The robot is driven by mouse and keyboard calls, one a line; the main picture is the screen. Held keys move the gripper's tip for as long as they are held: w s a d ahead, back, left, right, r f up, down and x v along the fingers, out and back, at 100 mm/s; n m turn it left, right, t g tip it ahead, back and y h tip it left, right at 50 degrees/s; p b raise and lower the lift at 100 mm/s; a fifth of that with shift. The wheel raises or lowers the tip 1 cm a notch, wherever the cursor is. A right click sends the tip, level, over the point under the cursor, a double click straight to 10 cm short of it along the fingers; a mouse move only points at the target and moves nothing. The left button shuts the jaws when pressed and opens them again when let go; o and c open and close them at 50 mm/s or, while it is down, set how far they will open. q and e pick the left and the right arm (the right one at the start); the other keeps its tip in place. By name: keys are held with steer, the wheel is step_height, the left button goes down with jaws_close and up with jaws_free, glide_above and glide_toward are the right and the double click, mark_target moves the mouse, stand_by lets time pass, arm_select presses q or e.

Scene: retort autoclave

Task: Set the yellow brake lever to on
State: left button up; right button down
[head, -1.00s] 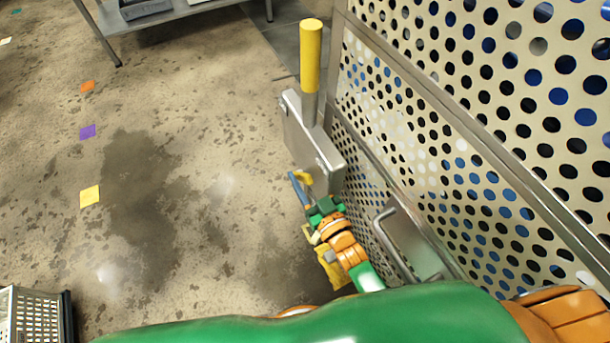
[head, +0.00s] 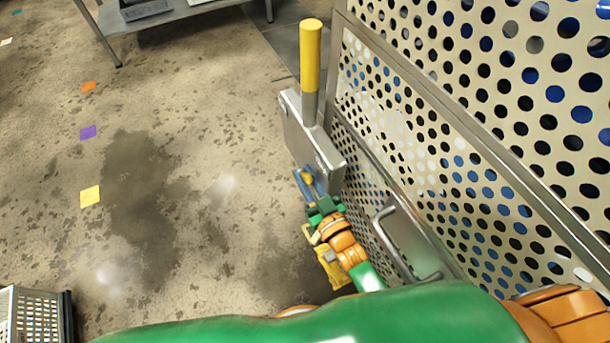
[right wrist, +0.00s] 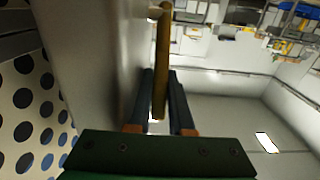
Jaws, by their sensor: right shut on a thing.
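The yellow brake lever (head: 307,178) is a small yellow bar low on the side of a grey metal box. Most of it is hidden by my right gripper in the head view. In the right wrist view the lever (right wrist: 162,60) runs as a long narrow bar between the two dark fingers. My right gripper (head: 309,182) has blue fingers and is shut on the lever, close beside the grey box (head: 312,140). The right gripper also shows in the right wrist view (right wrist: 160,100). My left gripper is out of view.
A thick post with a yellow grip (head: 311,55) rises from the box. A perforated metal panel (head: 440,130) with a bar handle (head: 390,240) stands close on the right. A grey crate (head: 38,315) is at lower left, a table (head: 170,12) at the top.

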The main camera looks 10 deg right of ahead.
stand_by(0.7)
steer(key=shift+r+p, duration=0.2)
steer(key=shift+p, duration=0.1)
steer(key=r+p, duration=0.1)
steer(key=p, duration=0.1)
steer(key=r+g+p, duration=0.1)
steer(key=p, duration=0.1)
steer(key=shift+w+a, duration=0.15)
steer(key=shift+w, duration=0.25)
steer(key=w+g+p, duration=0.1)
steer(key=p, duration=0.2)
steer(key=w+g+h+p, duration=0.1)
steer(key=g+p, duration=0.1)
steer(key=shift+w+a+r+p, duration=0.1)
steer(key=shift+a+r+p, duration=0.1)
steer(key=shift+a+p, duration=0.2)
steer(key=shift+w+f+g+h+p, duration=0.15)
steer(key=shift+w+g+h+p, duration=0.2)
steer(key=shift+g, duration=0.25)
steer(key=shift+f, duration=0.35)
